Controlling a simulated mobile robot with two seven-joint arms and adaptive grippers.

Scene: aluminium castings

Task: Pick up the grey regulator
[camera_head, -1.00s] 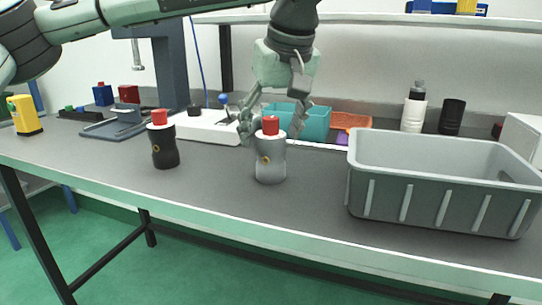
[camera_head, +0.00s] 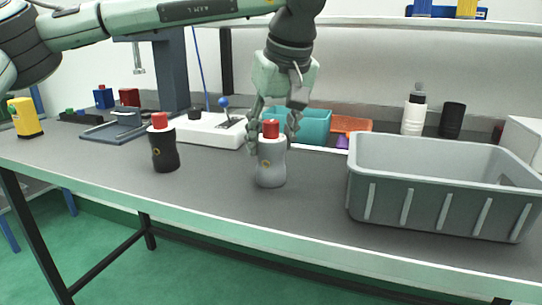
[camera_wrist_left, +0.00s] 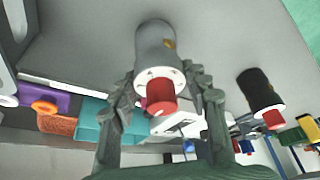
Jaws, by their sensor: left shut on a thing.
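The grey regulator (camera_head: 271,168) stands upright on the grey workbench (camera_head: 215,185), with a white collar and a red cap on top. My left gripper (camera_head: 272,136) comes down over it from above and is shut on its upper part, one finger on each side. In the left wrist view the grey regulator (camera_wrist_left: 155,48) sits between the fingertips of the gripper (camera_wrist_left: 160,85), red cap towards the palm. Its base appears to rest on the bench. My right gripper is not in view.
A similar black regulator (camera_head: 164,148) stands to the left. A large grey crate (camera_head: 440,205) is on the right. Behind are a white fixture with a blue-knobbed lever (camera_head: 205,130), a teal bin (camera_head: 313,127), an orange tray (camera_head: 352,124) and a white bottle (camera_head: 413,116).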

